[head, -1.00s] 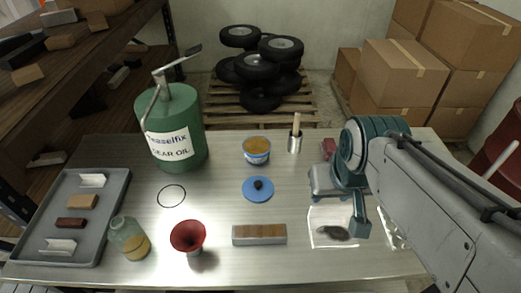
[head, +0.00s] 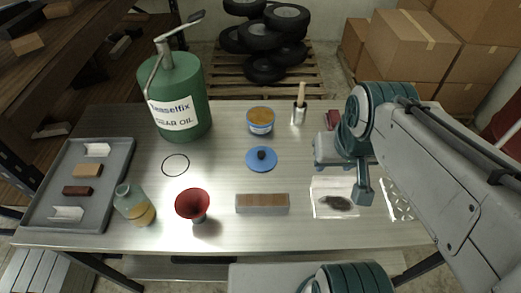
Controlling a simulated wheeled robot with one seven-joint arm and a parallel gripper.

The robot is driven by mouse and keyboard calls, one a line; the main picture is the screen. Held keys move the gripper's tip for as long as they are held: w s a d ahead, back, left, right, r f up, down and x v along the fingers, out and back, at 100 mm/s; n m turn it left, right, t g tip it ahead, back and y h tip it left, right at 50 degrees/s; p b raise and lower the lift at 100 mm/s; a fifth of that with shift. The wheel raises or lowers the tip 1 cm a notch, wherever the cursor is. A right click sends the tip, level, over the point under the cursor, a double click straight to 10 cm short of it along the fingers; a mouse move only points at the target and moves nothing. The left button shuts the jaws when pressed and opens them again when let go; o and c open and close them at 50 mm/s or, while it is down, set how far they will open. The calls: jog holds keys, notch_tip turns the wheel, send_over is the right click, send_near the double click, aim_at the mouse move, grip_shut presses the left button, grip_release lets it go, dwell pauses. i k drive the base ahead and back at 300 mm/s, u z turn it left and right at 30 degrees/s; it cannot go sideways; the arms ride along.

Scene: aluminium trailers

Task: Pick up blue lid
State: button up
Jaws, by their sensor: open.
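The blue lid (head: 262,159) lies flat near the middle of the metal table, with a dark round knob on top. A blue tub (head: 260,121) with an amber-brown top stands just behind it. My gripper (head: 363,192) is at the right of the table, above the dark-stained white sheet (head: 335,202), apart from the lid. It is open, and I see nothing held in it. The gap between its fingers is hard to see from here.
A green gear oil can (head: 176,95), a grey tray (head: 78,190), a jar (head: 134,206), a red funnel (head: 193,203), a brown-topped block (head: 262,203) and a metal cup with a wooden handle (head: 299,112) surround the lid. Bare table lies right of the lid.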

aim_at(259, 158)
jog(key=k, duration=1.3)
jog(key=u, duration=0.65)
jog(key=i, duration=1.4)
jog(key=z, duration=0.65)
